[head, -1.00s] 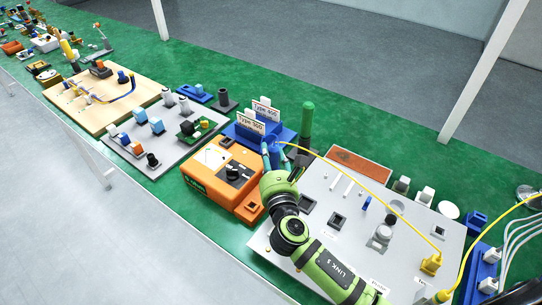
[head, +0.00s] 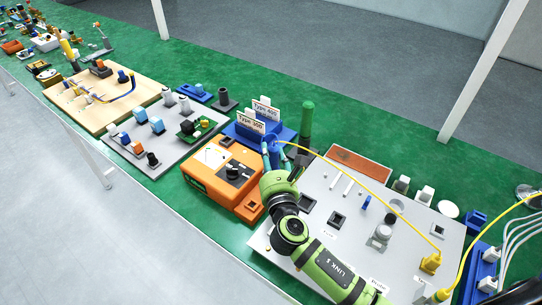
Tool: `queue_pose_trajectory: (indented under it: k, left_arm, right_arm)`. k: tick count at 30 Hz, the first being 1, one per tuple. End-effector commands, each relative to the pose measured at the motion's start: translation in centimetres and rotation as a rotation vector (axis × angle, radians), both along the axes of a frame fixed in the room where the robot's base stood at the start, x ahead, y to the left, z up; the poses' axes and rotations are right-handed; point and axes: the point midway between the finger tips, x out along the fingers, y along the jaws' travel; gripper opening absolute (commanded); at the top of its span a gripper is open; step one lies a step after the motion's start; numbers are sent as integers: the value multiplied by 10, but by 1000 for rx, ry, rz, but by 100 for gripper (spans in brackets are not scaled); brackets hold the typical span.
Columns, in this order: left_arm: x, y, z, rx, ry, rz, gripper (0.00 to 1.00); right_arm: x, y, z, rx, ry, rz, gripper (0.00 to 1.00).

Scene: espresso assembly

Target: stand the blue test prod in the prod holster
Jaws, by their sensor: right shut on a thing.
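My right gripper (head: 272,146) is at the back right corner of the orange meter box (head: 222,174), in front of the blue stand with the type signs. It is shut on the blue test prod (head: 274,151), which is mostly hidden by the fingers. A yellow cable (head: 362,183) runs from there to a yellow plug on the grey board. A small orange block with a square opening (head: 249,208) sits at the box's front right; I cannot tell whether it is the prod holster. My left gripper is not in view.
The blue stand (head: 285,133) holds two type signs. A green cylinder (head: 307,118) stands upright to its right. The grey board (head: 330,189) with sockets and pegs lies to the right, partly under my arm. Another grey board (head: 172,160) lies left of the meter box.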

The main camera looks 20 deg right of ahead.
Motion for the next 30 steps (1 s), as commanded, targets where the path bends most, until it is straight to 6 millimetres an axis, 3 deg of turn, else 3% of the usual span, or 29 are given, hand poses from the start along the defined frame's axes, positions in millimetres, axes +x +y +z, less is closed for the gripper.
queue_pose_trajectory:
  k: [11, 12, 13, 23, 30]
  left_arm:
    - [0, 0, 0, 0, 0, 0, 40]
    - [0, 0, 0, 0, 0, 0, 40]
    - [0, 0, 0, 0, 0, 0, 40]
    - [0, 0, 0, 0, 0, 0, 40]
    - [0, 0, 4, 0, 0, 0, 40]
  right_arm:
    - [-1, 0, -6, 2, 12, 0, 0]
    - [-1, 0, -6, 2, 12, 0, 54]
    - [-1, 0, -6, 2, 12, 0, 65]
    - [-1, 0, -3, 1, 6, 0, 65]
    - [-13, 2, -2, 1, 6, 0, 65]
